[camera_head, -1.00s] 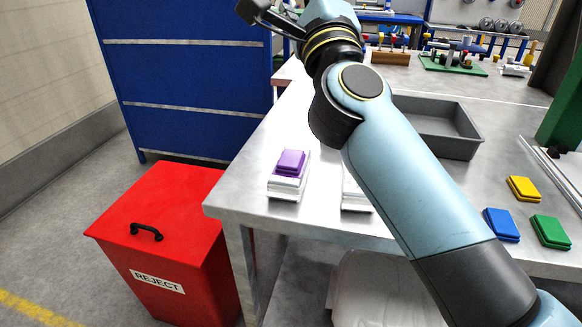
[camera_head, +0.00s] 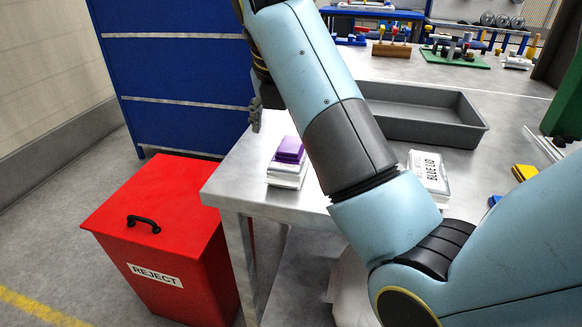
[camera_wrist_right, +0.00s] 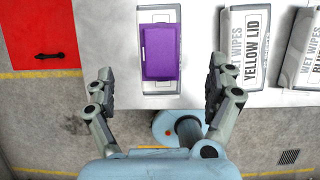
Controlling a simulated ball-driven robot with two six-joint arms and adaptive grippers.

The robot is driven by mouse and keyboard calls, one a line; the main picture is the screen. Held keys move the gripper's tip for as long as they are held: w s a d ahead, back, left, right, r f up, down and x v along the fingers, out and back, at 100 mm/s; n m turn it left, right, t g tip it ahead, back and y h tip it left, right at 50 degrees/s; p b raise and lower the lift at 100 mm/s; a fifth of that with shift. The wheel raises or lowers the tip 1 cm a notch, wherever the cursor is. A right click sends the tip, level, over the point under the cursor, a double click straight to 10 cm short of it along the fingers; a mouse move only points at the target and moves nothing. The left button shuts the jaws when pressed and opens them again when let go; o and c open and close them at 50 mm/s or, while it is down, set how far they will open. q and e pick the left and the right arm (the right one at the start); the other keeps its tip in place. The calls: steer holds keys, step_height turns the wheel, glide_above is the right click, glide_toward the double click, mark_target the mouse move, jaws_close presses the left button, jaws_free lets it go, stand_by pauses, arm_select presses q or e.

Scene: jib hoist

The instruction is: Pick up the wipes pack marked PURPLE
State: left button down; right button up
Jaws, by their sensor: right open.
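A white wipes pack (camera_head: 287,182) with a purple lid (camera_head: 290,150) on top sits near the left front corner of the metal table. In the right wrist view the purple lid (camera_wrist_right: 160,50) covers most of the pack (camera_wrist_right: 158,14), and no PURPLE marking is readable. My right gripper (camera_wrist_right: 161,80) is open and empty, with one finger on each side of the lid in that view, apart from it. In the head view my right gripper (camera_head: 256,112) is partly hidden behind my arm, above and left of the pack. My left gripper is out of view.
A pack marked YELLOW LID (camera_wrist_right: 245,45) lies to the right, and one marked BLUE LID (camera_head: 428,172) farther right. A grey tray (camera_head: 470,133) stands behind. A red REJECT bin (camera_head: 185,200) stands left of the table (camera_head: 225,178). My arm hides much of the tabletop.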

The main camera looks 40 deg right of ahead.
mark_target(290, 146)
steer(key=x, duration=0.7)
steer(key=shift+f, duration=0.3)
steer(key=c, duration=1.3)
